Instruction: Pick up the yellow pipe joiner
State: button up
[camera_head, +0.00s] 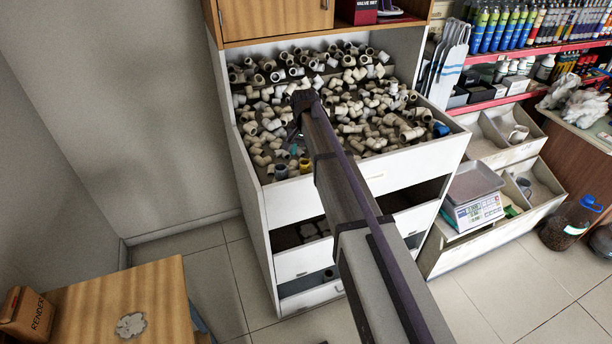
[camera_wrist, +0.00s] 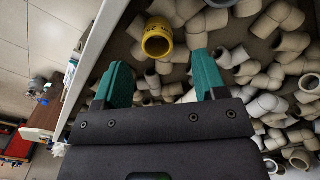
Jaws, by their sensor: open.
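The yellow pipe joiner (camera_wrist: 157,42) lies among cream-coloured fittings in the wrist view, with its round open end showing. It sits just beyond my gripper (camera_wrist: 160,80) and roughly between the lines of its two green fingers. The fingers are apart with nothing held between them. In the head view a small yellow joiner (camera_head: 281,172) lies near the front left of the bin. My gripper (camera_head: 297,124) is mostly hidden there behind my own arm, over the left part of the bin.
The bin's white front panel (camera_head: 375,177) and left side wall (camera_head: 243,150) border the fittings. Cream elbows and tees (camera_wrist: 270,100) crowd around the joiner. A blue fitting (camera_head: 441,130) lies at the bin's right. A scale (camera_head: 475,200) stands further right.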

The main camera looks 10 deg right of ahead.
aim_at(305, 163)
jog(key=f+b, duration=0.5)
jog(key=shift+s+f, duration=0.2)
jog(key=shift+f, duration=0.05)
jog(key=shift+r, duration=0.25)
jog(key=shift+c, duration=0.3)
jog(key=c, duration=0.9)
